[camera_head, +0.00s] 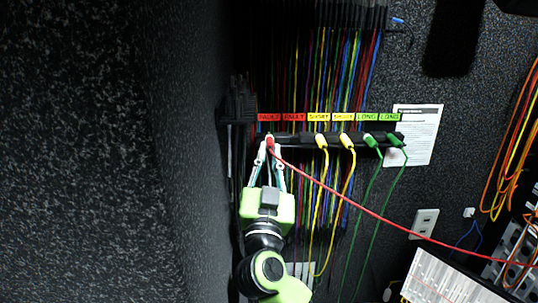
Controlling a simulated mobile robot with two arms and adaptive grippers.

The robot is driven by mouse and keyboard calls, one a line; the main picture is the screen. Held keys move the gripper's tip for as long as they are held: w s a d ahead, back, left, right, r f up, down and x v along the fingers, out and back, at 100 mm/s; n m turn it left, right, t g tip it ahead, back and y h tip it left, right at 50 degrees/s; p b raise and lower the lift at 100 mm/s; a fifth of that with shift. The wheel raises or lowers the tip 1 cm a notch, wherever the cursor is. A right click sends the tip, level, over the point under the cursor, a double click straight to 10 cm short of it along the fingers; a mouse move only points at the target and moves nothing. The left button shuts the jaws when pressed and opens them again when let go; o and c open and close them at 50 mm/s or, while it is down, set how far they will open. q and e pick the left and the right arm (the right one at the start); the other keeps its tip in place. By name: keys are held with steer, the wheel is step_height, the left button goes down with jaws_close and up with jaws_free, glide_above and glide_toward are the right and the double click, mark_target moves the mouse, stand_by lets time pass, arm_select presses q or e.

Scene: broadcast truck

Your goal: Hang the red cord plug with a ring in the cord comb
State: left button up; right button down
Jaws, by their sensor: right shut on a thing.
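My right gripper (268,160) reaches up from below and is shut on the red cord plug (269,141). The plug is at the left end of the black cord comb (298,140), under the first red FAULT label (269,117). Whether it sits in a slot or just in front of the comb, I cannot tell. Its ring is too small to make out. The red cord (385,217) runs from the plug down to the right, out of view. My left gripper is not in view.
Two yellow plugs (321,141) hang under the SHORT labels and two green plugs (395,141) under the LONG labels, cords hanging below. Many coloured cables (330,70) run behind. A dark wall (185,150) stands close on the left. A white sheet (425,125) is right of the comb.

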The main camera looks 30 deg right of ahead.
steer(key=c, duration=2)
jaws_free()
steer(key=o, duration=1.1)
steer(key=shift+s+a, duration=0.15)
steer(key=shift+s, duration=0.1)
steer(key=shift+s+a, duration=0.25)
steer(key=shift+s, duration=0.3)
steer(key=shift+s+a, duration=0.25)
steer(key=shift+s, duration=0.3)
steer(key=shift+s, duration=0.1)
